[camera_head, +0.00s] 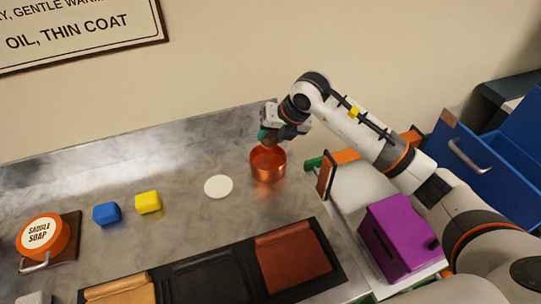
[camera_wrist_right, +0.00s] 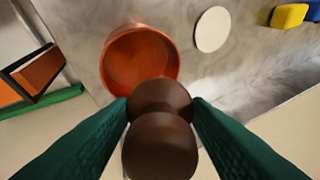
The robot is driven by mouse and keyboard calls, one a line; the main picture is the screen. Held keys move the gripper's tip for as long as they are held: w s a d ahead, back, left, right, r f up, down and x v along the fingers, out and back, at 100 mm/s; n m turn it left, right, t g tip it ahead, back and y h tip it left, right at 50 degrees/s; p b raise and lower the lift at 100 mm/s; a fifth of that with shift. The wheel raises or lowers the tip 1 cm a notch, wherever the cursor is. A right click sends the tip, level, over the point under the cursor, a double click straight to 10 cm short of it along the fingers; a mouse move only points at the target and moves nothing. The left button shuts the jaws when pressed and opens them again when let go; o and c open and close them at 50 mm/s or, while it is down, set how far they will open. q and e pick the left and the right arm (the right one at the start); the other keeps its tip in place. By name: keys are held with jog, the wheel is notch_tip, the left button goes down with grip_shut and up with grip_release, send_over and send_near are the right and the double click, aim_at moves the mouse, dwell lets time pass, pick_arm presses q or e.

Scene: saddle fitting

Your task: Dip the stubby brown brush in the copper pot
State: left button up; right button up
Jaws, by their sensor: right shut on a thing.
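The copper pot (camera_head: 268,165) stands on the metal counter. It also shows in the right wrist view (camera_wrist_right: 138,55), with its open mouth towards the camera. My right gripper (camera_head: 272,135) is above the pot's far rim in the head view. In the right wrist view its green fingers (camera_wrist_right: 160,115) are shut on the stubby brown brush (camera_wrist_right: 160,135), a rounded dark brown body. The brush overlaps the pot's near rim in that view; whether its hidden lower end is inside the pot I cannot tell. My left gripper is not in view.
A white disc (camera_head: 218,187) lies left of the pot. Yellow (camera_head: 148,202) and blue (camera_head: 106,213) blocks and a saddle soap tin (camera_head: 43,235) are further left. A dark tray (camera_head: 338,272) with leather swatches lies in front. A purple box (camera_head: 396,240) and blue drawer (camera_head: 490,150) are right.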

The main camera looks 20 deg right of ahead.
jog(key=shift+r, duration=0.15)
jog(key=shift+r+p, duration=1.2)
jog(key=shift+r, duration=0.75)
